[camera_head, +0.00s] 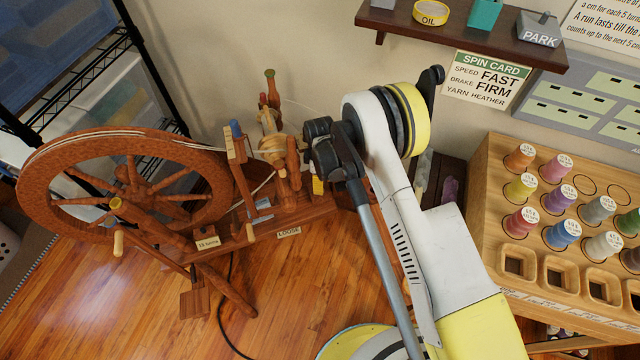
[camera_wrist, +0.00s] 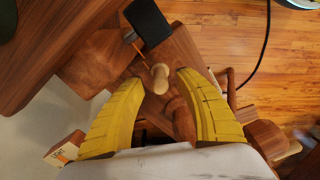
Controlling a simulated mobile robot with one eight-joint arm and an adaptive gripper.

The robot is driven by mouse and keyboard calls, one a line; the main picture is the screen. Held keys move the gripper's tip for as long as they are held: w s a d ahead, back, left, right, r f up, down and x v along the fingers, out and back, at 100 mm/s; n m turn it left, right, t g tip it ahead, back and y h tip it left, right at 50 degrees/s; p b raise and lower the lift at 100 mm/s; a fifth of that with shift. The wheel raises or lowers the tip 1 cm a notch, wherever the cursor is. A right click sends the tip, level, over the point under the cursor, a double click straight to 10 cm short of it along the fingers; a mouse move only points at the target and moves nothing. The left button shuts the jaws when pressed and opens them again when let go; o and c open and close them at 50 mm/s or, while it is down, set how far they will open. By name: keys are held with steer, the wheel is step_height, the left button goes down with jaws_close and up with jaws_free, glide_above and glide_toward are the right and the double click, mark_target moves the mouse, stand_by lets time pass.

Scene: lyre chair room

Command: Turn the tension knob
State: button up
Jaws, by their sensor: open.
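The wooden spinning wheel (camera_head: 45,165) stands at the left in the head view, with a label reading LOOSE (camera_head: 288,233) on its bench (camera_head: 325,204). My gripper (camera_head: 319,186) is low over the bench's right end, largely hidden by the arm. In the wrist view, my gripper (camera_wrist: 157,78) is open, its two yellow fingers spread. A pale, round-ended wooden knob (camera_wrist: 160,72) shows between the fingertips, with a gap on both sides. It looks like the tension knob, though the head view does not show it clearly. I cannot tell how deep it sits between the fingers.
A wooden rack (camera_head: 482,190) with several yarn spools stands at the right. A wall shelf (camera_head: 400,28) is above, beside a spin card (camera_head: 486,80) reading SPEED FAST, BRAKE FIRM, YARN HEATHER. A dark cable (camera_head: 222,310) lies on the floor.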

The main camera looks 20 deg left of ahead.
jaws_close()
steer(key=m, duration=0.4)
steer(key=shift+m, duration=0.3)
jaws_free()
step_height(320, 180, up, 12)
stand_by(0.6)
